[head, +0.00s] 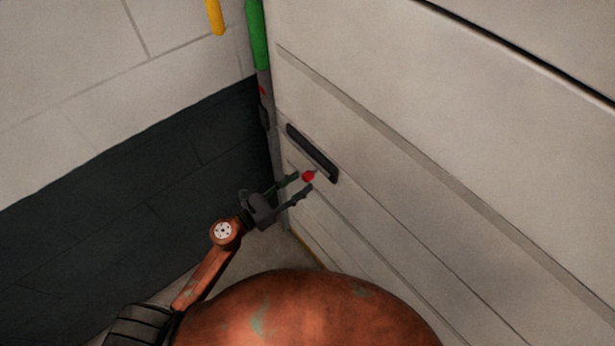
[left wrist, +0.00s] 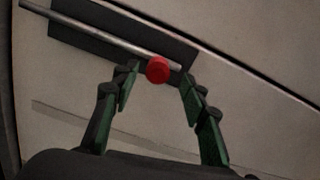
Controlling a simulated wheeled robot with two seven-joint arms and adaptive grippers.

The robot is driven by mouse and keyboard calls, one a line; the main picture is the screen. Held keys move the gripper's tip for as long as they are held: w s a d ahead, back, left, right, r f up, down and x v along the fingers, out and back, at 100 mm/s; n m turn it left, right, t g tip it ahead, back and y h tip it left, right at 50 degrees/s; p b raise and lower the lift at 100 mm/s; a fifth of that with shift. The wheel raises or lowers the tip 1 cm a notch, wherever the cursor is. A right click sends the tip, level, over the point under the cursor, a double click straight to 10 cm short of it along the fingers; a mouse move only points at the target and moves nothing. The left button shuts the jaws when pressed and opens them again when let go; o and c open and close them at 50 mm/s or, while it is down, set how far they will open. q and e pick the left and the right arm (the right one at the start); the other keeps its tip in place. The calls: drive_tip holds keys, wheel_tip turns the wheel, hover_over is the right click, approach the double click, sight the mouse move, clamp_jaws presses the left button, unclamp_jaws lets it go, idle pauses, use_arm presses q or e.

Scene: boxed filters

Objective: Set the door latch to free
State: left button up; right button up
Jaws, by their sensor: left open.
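The door latch is a dark plate (head: 312,152) on the pale panelled door (head: 400,200), with a small red knob (head: 308,176) at its lower part. In the left wrist view the red knob (left wrist: 158,69) sits at a grey bar (left wrist: 105,37) that runs across the dark plate (left wrist: 95,22). My left gripper (head: 300,182) is open, with its fingers pointing at the latch. In the left wrist view the fingertips (left wrist: 157,72) stand on either side of the red knob, with gaps showing; contact cannot be told. My right gripper is not in view.
A wall, pale above and dark below (head: 130,190), meets the door's side at the left. A green and grey upright pole (head: 257,40) stands in that corner. A yellow piece (head: 215,16) hangs at the top. The door face right of the latch is clear.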

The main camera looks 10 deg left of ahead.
use_arm(q)
drive_tip(key=v, duration=0.7)
idle(0.3)
